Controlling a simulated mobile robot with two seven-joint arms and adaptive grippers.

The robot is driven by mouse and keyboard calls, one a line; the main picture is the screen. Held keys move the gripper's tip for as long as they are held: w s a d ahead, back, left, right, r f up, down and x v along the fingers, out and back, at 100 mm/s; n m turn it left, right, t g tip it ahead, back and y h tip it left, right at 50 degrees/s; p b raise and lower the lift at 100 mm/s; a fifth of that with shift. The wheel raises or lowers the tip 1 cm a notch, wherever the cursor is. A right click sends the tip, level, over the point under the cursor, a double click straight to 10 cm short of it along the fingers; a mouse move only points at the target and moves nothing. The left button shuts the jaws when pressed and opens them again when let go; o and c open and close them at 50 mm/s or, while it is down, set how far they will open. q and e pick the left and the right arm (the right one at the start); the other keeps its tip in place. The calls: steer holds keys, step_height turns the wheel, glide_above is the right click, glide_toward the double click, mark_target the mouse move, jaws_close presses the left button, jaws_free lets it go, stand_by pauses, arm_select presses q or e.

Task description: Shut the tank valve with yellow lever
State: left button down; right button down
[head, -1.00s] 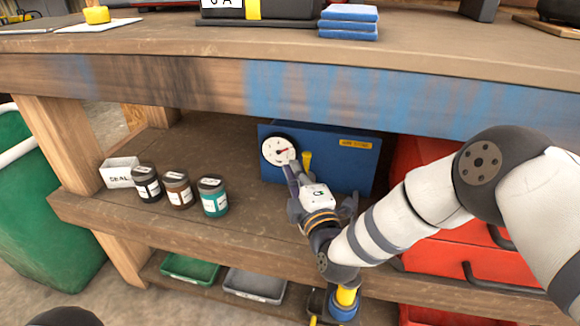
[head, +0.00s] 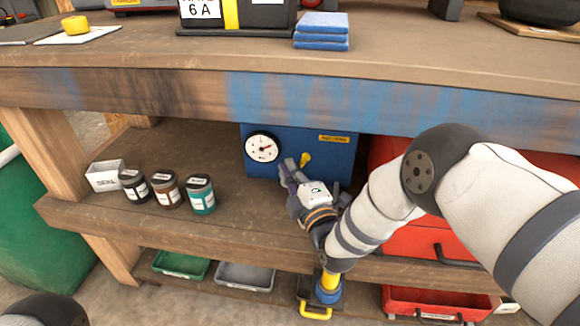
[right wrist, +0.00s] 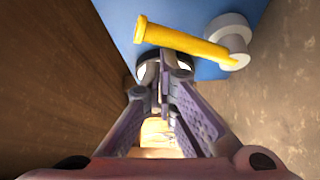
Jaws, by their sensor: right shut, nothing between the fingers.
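The tank is a blue box (head: 343,168) on the middle shelf under the workbench, with a round white gauge (head: 262,147) on its front. Its yellow lever (head: 305,159) sits right of the gauge and looks slanted in the head view. In the right wrist view the lever (right wrist: 188,41) lies across the top, sloping down right towards a pale round hub (right wrist: 229,42). My right gripper (head: 288,170) is shut and empty, just below and left of the lever. Its fingertips (right wrist: 164,68) appear just below the lever; contact cannot be told. My left gripper is not in view.
Several jars, including a teal one (head: 201,194), and a white box (head: 106,175) stand left on the shelf. A red toolbox (head: 440,235) is right of the tank. The benchtop edge (head: 200,92) overhangs the shelf. A yellow-handled item (head: 316,311) is below my wrist.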

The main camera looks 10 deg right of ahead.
stand_by(0.3)
step_height(320, 180, up, 10)
stand_by(0.4)
